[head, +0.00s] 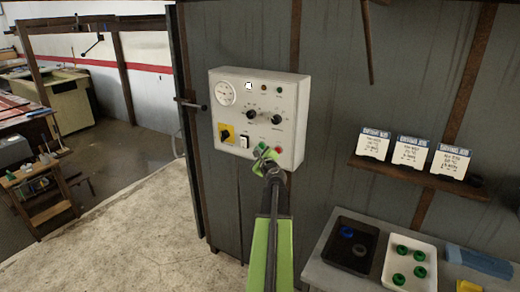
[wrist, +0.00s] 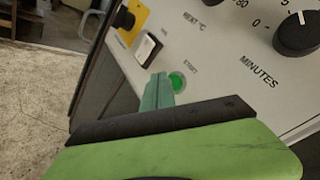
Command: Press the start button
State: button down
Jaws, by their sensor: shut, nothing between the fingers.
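The start button is a round green button on the pale control box (head: 290,90), under the label "START". In the wrist view the start button (wrist: 178,82) shows just right of my fingertips, which cover its left edge. My gripper (wrist: 159,78) is shut and empty, with its teal fingertips pointing at the panel. I cannot tell whether the tips touch the button or the panel. In the head view my gripper (head: 262,152) is in front of the lower middle of the box and largely hides the start button.
A red button (head: 276,147) sits right of my gripper. A white rocker switch (wrist: 148,49) and a yellow-backed black switch (wrist: 127,18) are to the left. Two black knobs are above. A bench with trays (head: 385,262) and a shelf of cards (head: 420,178) stand to the right.

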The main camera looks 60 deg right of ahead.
jog(key=shift+d, duration=0.1)
jog(key=shift+d, duration=0.35)
jog(key=shift+d, duration=0.4)
dwell(0.7)
jog(key=shift+a, duration=0.85)
jog(key=a, duration=0.5)
dwell(0.4)
dwell(0.6)
